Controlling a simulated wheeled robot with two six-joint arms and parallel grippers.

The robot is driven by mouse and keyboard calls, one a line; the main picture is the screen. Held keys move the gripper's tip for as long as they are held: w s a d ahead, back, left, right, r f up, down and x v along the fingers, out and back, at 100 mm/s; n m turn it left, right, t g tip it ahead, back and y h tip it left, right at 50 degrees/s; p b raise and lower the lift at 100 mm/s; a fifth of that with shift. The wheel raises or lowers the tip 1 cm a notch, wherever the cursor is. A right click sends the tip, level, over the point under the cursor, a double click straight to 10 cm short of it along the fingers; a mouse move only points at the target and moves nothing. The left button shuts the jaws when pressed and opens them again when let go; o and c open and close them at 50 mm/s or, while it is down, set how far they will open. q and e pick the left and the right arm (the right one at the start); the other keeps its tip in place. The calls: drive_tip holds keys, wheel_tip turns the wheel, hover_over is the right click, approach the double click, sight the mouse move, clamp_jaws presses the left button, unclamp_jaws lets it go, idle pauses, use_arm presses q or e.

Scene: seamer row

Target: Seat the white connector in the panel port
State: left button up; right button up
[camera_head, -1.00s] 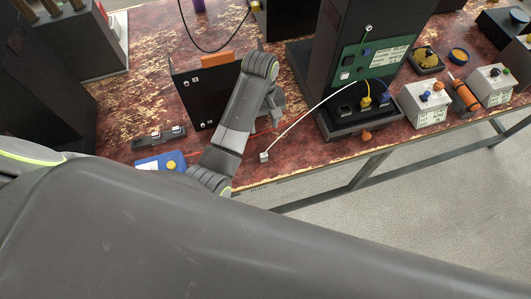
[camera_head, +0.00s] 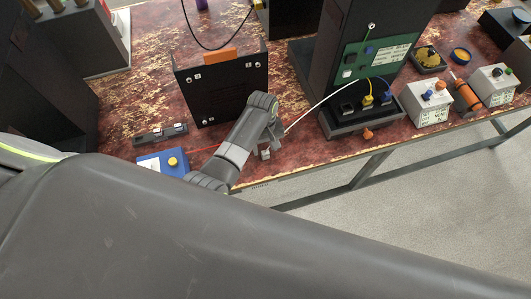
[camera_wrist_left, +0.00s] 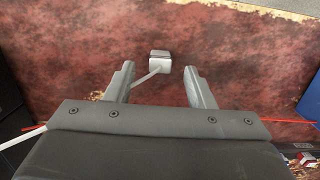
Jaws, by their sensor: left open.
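The white connector (camera_head: 265,154) lies on the reddish table top near its front edge, with its white cable running up to the green panel (camera_head: 378,55). In the left wrist view the connector (camera_wrist_left: 160,57) sits just beyond the fingertips, about midway between them. My left gripper (camera_head: 270,143) is open and over the connector, not closed on it; its fingers also show in the left wrist view (camera_wrist_left: 160,77). Below the green panel is a black block with ports (camera_head: 350,121); yellow and blue plugs are in it, and one dark port (camera_head: 347,109) shows no plug. My right gripper is not in view.
A black panel with an orange top (camera_head: 222,90) stands behind my left gripper. White boxes (camera_head: 433,108) stand right. A red wire crosses the table beside the gripper.

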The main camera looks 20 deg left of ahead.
use_arm(q)
drive_tip(key=shift+s+f, duration=0.15)
drive_tip(key=shift+f, duration=1.05)
drive_tip(key=c, duration=1.1)
drive_tip(key=shift+o, duration=0.2)
drive_tip(key=shift+r, duration=0.15)
